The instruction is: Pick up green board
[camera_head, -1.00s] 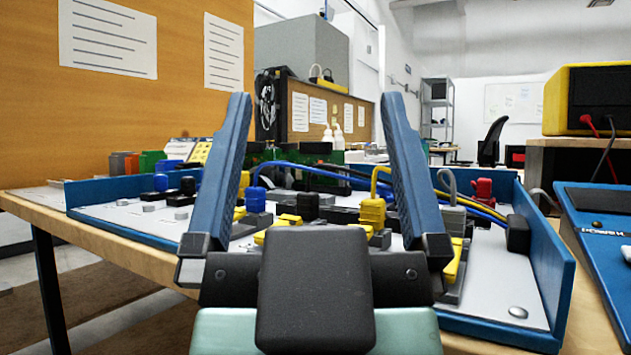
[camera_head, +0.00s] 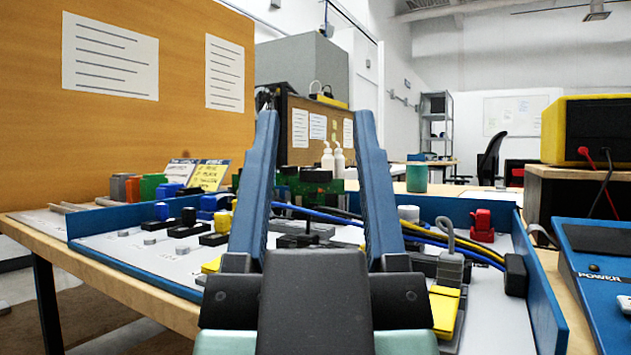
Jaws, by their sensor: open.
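The green board (camera_head: 313,186) stands toward the far side of the blue-walled tray (camera_head: 150,216), in line with the gap between my fingers. Only its upper part shows, with dark parts on it; cables and my gripper hide the rest. My gripper (camera_head: 318,120) is open and empty, its two blue fingers pointing forward over the tray. The board appears beyond the fingers, and I see no contact.
Blue and yellow cables (camera_head: 440,240) cross the tray in front of the board. A red part (camera_head: 482,226) and a yellow block (camera_head: 445,308) sit at the right. Coloured bins (camera_head: 150,186) and a wooden panel (camera_head: 150,110) stand at the left. A blue power unit (camera_head: 598,262) is at the far right.

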